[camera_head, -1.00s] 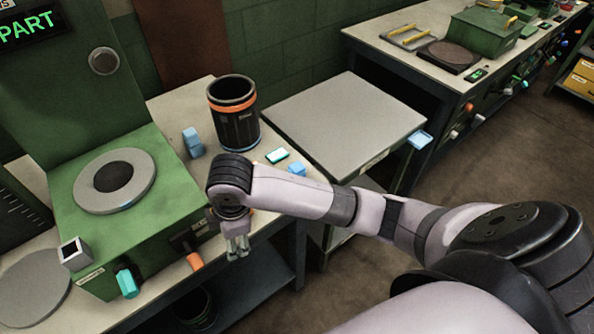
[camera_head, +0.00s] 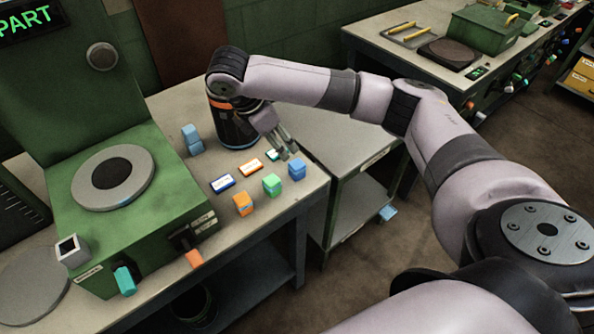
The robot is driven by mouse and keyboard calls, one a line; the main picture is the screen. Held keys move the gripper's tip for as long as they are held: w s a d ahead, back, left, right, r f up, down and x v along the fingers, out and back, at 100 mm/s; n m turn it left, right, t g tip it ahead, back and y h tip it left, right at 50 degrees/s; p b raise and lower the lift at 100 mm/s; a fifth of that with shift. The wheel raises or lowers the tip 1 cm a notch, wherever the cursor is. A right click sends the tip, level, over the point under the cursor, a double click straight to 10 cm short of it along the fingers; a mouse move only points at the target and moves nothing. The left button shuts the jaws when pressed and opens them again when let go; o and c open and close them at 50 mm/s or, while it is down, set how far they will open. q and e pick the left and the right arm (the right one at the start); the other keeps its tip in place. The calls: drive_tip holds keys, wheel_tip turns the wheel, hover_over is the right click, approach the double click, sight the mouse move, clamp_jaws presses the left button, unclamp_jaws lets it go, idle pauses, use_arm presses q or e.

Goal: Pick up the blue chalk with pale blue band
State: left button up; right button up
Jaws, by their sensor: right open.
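A blue chalk block (camera_head: 297,169) stands near the table's front right corner, with a paler blue part showing; its band is too small to tell. My left gripper is not in view.
A green block (camera_head: 271,185) and an orange block (camera_head: 243,204) stand left of the front blue block. Label cards, one blue (camera_head: 222,184) and one orange (camera_head: 249,168), lie behind them.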

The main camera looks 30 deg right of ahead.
drive_tip(key=p+x, duration=0.1)
drive_tip(key=x, duration=0.6)
drive_tip(key=shift+d+f+p, duration=0.2)
drive_tip(key=shift+f+p, duration=0.15)
drive_tip(key=shift+p, duration=0.05)
drive_tip(key=x, duration=0.2)
drive_tip(key=s+p+x, duration=0.1)
drive_tip(key=x, duration=0.1)
drive_tip(key=shift+f+p, duration=0.1)
drive_tip(key=shift+p, duration=0.2)
drive_tip(key=shift+d+f, duration=0.2)
drive_tip(key=shift+f, duration=0.3)
drive_tip(key=shift+w, duration=0.1)
clamp_jaws()
drive_tip(key=shift+r, duration=0.15)
wheel_tip(320, 180, up, 14)
drive_tip(key=b, duration=0.2)
wheel_tip(320, 180, up, 6)
hover_over(296, 164)
drive_tip(key=shift+d+p, duration=0.15)
drive_tip(key=shift+p, duration=0.3)
